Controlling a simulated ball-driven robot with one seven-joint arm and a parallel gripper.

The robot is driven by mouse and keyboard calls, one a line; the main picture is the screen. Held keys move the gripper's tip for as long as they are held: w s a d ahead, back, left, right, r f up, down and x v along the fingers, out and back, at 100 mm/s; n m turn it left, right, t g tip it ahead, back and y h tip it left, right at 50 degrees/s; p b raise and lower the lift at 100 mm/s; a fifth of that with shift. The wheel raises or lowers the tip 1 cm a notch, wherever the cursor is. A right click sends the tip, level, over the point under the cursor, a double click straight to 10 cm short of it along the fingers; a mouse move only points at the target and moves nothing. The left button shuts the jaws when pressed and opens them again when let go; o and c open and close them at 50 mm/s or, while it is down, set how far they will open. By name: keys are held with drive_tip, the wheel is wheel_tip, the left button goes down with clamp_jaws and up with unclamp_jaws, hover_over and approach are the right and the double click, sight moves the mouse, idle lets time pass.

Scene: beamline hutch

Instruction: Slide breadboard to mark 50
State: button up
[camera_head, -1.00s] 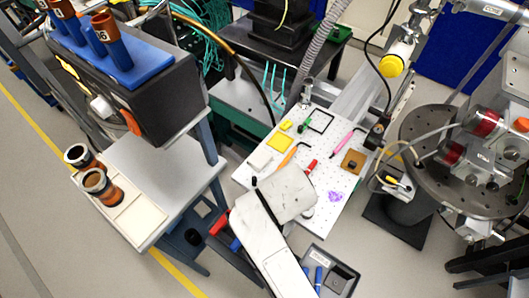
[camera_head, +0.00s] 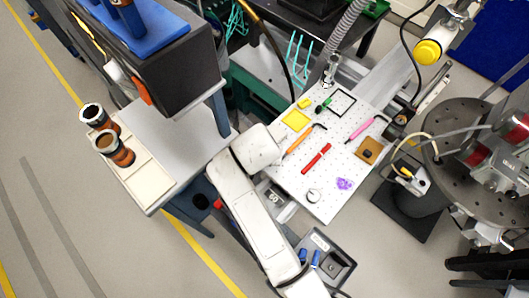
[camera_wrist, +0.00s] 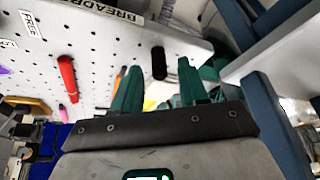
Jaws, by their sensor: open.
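The breadboard (camera_head: 322,192) is a white perforated plate right of the middle in the head view, with tools on it. Its perforated face also fills the upper left of the wrist view (camera_wrist: 100,55), with a partly cut-off label along its edge. A dark sign reading 50 (camera_head: 273,197) shows beside the board's left edge. My gripper (camera_wrist: 158,78) has its two green fingers spread apart. A black upright peg (camera_wrist: 159,63) at the board's edge appears between the fingertips; I cannot tell whether they touch it. In the head view my white arm hides the gripper and this peg.
A red tool (camera_head: 316,158), an orange hex key (camera_head: 303,139) and a pink one (camera_head: 361,129) lie on the board. A table with a white tray (camera_head: 147,184) and two dark cups stands left. A round perforated stage stands right.

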drive_tip(key=shift+w+f, duration=0.2)
drive_tip(key=shift+f, duration=0.35)
drive_tip(key=shift+c, duration=0.3)
clamp_jaws()
